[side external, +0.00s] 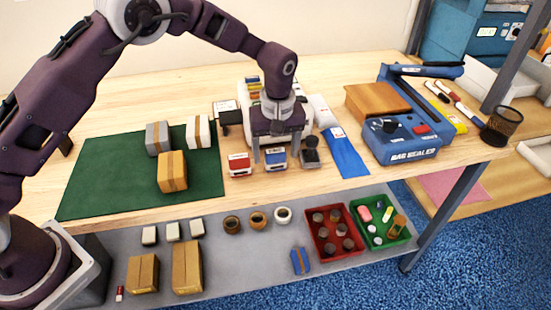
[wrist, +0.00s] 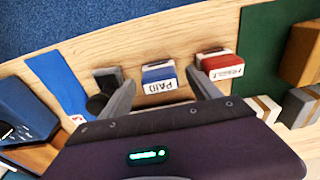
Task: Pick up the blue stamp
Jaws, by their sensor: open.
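The blue stamp (side external: 275,158) stands on the wooden table near its front edge, between a red stamp (side external: 239,163) on its left and a black stamp (side external: 310,154) on its right. In the wrist view the blue stamp (wrist: 158,77) shows a white label reading "PAID". The red stamp (wrist: 218,66) and the black stamp (wrist: 105,80) flank it there. My gripper (side external: 275,158) is open above the stamp row, its fingers on either side of the blue stamp in the side view. In the wrist view my gripper (wrist: 160,90) also has its fingers spread, with the blue stamp between them.
A green mat (side external: 100,178) with several small cartons lies to the left. A blue strip (side external: 345,155) and a blue bag sealer (side external: 402,142) are to the right. A white device (side external: 250,95) stands behind my gripper. A lower shelf holds cartons, tape rolls and a red tray (side external: 309,240).

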